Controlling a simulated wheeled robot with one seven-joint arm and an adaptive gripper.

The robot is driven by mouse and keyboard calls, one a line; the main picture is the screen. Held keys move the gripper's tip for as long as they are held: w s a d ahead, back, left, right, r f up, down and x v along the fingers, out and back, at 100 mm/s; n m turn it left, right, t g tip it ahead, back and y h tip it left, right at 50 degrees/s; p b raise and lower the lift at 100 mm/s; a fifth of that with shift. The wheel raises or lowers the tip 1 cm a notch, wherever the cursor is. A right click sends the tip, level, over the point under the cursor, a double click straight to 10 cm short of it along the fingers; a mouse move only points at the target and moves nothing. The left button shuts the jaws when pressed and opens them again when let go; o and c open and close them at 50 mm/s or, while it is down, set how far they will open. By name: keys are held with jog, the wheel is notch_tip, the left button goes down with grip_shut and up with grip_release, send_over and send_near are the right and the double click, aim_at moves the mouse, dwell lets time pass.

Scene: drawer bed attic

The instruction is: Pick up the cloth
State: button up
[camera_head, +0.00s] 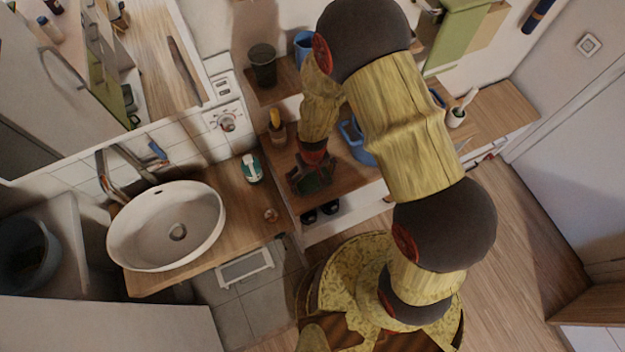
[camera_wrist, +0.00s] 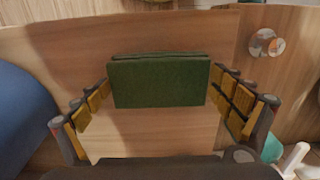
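The cloth (camera_wrist: 160,82) is a dark green, flat folded piece on the wooden shelf surface in the wrist view. In the head view it shows as a small dark green patch (camera_head: 316,182), partly hidden by my gripper. My gripper (camera_wrist: 160,88) is open, with its fingers spread at the left and right edges of the cloth. The fingertips are very close to both edges; whether they touch it I cannot tell. In the head view my gripper (camera_head: 311,178) points down over the wooden shelf (camera_head: 345,190).
A white basin (camera_head: 170,225) and a green-and-white bottle (camera_head: 251,168) stand on the counter to the left. A blue basket (camera_head: 356,143) is right of my gripper. A brown cup with a yellow item (camera_head: 276,133) stands close behind.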

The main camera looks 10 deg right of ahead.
aim_at(312, 178)
jog(key=c, duration=0.6)
jog(key=shift+c, duration=0.7)
jog(key=shift+r, duration=0.45)
notch_tip(312, 178, up, 3)
jog(key=shift+f, duration=0.15)
jog(key=s+d+r+p, duration=0.1)
jog(key=s+d+r, duration=0.3)
jog(key=s+r, duration=0.5)
jog(key=shift+s+d+r+p, duration=0.25)
jog(key=shift+s+p, duration=0.15)
jog(key=shift+s, duration=1.8)
